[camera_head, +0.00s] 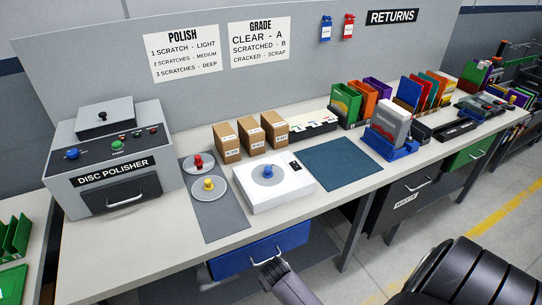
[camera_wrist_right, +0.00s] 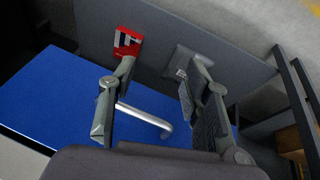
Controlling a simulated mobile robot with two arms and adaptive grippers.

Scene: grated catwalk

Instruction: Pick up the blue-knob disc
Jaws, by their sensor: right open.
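The blue-knob disc (camera_head: 267,173) is a round grey plate with a blue knob in its middle. It lies on top of a low white box (camera_head: 300,184) on the bench, in the head view. My right gripper (camera_head: 270,265) is below the bench top, by the silver handle (camera_head: 264,256) of the blue drawer (camera_head: 235,262). In the right wrist view the gripper (camera_wrist_right: 155,55) has its fingers apart, with the drawer handle (camera_wrist_right: 148,120) showing between them. I cannot tell whether it touches the handle. My left gripper is not in view.
A red-knob disc (camera_head: 197,162) and a yellow-knob disc (camera_head: 208,185) lie on a grey mat (camera_head: 225,222) left of the white box. The disc polisher (camera_head: 110,150) stands further left. Brown boxes (camera_head: 250,137) stand behind. A bare teal mat (camera_head: 342,163) lies right.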

